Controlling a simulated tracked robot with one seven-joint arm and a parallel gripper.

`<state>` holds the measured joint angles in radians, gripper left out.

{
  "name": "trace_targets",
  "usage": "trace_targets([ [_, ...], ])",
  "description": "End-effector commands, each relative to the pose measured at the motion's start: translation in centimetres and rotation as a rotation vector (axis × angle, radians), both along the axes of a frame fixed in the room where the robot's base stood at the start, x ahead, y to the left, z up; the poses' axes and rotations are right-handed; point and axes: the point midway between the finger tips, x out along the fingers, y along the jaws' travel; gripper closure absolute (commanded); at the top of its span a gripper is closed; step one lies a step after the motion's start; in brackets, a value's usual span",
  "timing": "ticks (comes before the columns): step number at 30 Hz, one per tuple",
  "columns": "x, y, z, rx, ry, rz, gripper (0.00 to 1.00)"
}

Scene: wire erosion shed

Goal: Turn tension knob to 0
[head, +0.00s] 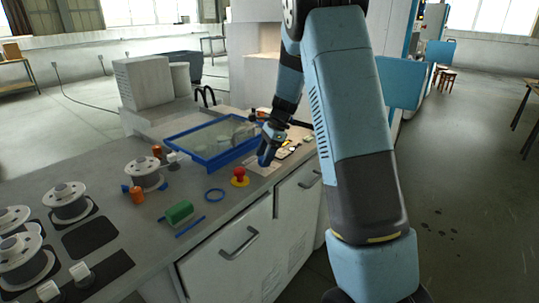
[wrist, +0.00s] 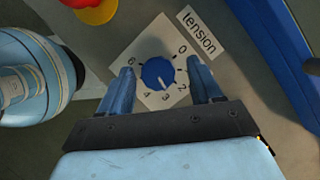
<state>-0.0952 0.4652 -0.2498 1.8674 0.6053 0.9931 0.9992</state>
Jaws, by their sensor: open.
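The tension knob (wrist: 157,73) is a round blue knob with a white pointer, on a pale square dial plate (wrist: 150,98) marked with numbers. The pointer aims between 2 and 3, nearer 3; the 0 mark is at the plate's upper right. A "tension" label (wrist: 200,32) lies beside the plate. My gripper (wrist: 160,66) is open, with one blue finger on each side of the knob and gaps visible between them. In the head view my gripper (head: 266,158) points down at the bench's front right; the knob cannot be made out there.
A red mushroom button on a yellow base (head: 239,178) stands left of my gripper; its yellow base also shows in the wrist view (wrist: 98,13). A blue-framed tray (head: 208,160) lies behind.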

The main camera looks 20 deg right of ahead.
Motion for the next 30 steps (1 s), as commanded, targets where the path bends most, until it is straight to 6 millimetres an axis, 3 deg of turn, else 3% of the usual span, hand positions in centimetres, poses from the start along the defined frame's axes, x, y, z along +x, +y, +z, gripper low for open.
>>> trace_targets([
  [5,0.1,-0.7,1.7,0.0,-0.003,-0.001,0.35],
  [21,0.5,-4.5,10.7,0.0,-0.003,-0.001,0.35],
  [30,0.5,-5.2,12.5,0.0,-0.002,-0.001,0.35],
])
